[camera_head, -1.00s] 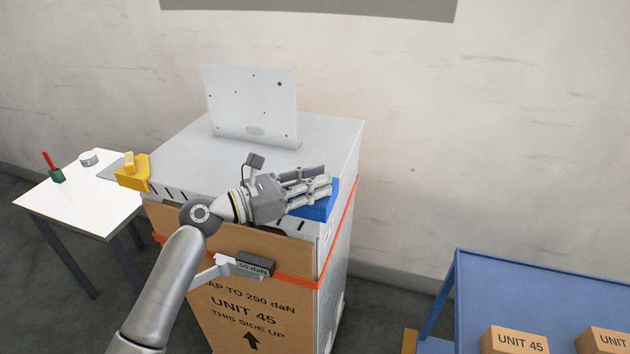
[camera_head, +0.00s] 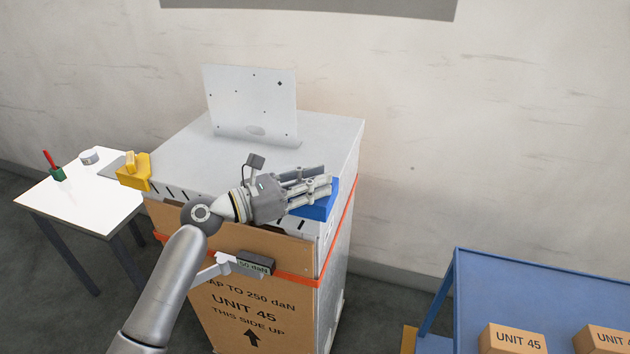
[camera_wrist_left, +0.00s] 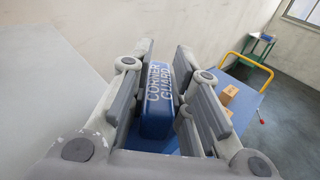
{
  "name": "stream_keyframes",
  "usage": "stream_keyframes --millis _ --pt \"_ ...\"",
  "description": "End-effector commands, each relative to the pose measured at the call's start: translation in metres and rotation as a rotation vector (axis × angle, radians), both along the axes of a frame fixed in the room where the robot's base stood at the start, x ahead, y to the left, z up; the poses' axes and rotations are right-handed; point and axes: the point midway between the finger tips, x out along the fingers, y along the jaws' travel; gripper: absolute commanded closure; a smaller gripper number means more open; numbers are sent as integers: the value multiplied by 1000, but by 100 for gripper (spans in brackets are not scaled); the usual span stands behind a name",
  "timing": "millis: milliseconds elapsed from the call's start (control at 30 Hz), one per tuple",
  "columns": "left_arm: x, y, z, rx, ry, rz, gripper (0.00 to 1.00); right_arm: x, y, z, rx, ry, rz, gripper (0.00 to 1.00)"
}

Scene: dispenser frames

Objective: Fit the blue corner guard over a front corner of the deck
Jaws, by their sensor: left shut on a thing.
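The blue corner guard (camera_head: 318,208) is at the front right corner of the deck (camera_head: 300,133), the grey top of the boxed unit. It is partly hidden behind my left gripper (camera_head: 328,184). In the left wrist view the guard (camera_wrist_left: 157,100), lettered "CORNER GUARD", stands between the two fingers of my left gripper (camera_wrist_left: 165,85), which is shut on it. Whether the guard is fully seated on the corner I cannot tell. A yellow corner guard (camera_head: 134,174) sits on the front left corner. My right gripper is not in view.
A grey upright plate (camera_head: 250,103) stands at the back of the deck. An orange strap (camera_head: 345,215) rings the cardboard-fronted unit. A white side table (camera_head: 85,205) stands at left. A blue cart (camera_head: 540,290) with cartons (camera_head: 512,340) stands at lower right.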

Motion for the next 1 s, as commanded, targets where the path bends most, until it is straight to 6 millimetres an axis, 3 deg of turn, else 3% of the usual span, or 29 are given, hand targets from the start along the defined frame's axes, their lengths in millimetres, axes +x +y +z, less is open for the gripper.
stream_keyframes --millis 1000 --pt "0 0 -30 -2 1 0 100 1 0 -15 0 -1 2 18"
